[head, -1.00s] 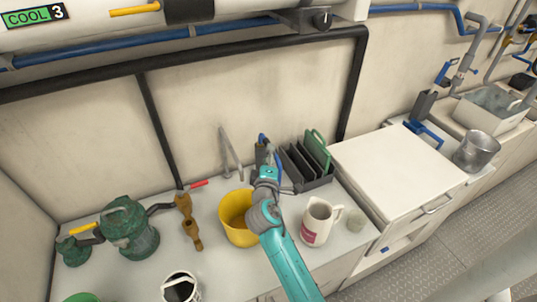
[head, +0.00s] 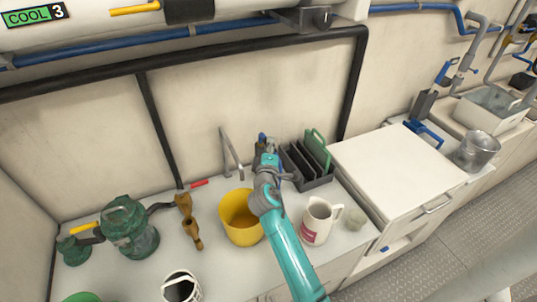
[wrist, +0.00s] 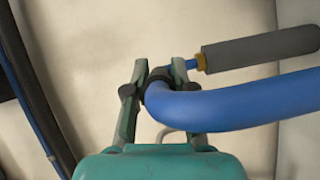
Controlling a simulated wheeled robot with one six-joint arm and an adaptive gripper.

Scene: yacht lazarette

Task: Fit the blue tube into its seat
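My gripper (wrist: 160,88) is shut on the blue tube (wrist: 240,103) at its black collar, with one finger on each side. In the wrist view the tube bends away to the right and crosses in front of the right finger. In the head view my gripper (head: 268,158) is at the back of the counter, just left of the dark slotted rack (head: 313,182); my arm hides most of the tube there. A grey cylinder (wrist: 262,49) with a yellow ring and blue tip lies beyond the right finger. I cannot make out the tube's seat.
A yellow bucket (head: 240,232) stands left of my arm and a white mug (head: 317,222) right of it. A thin grey tap (head: 231,153) rises left of my gripper. A green pump-like unit (head: 131,229) stands at the left. The white worktop (head: 395,170) at right is clear.

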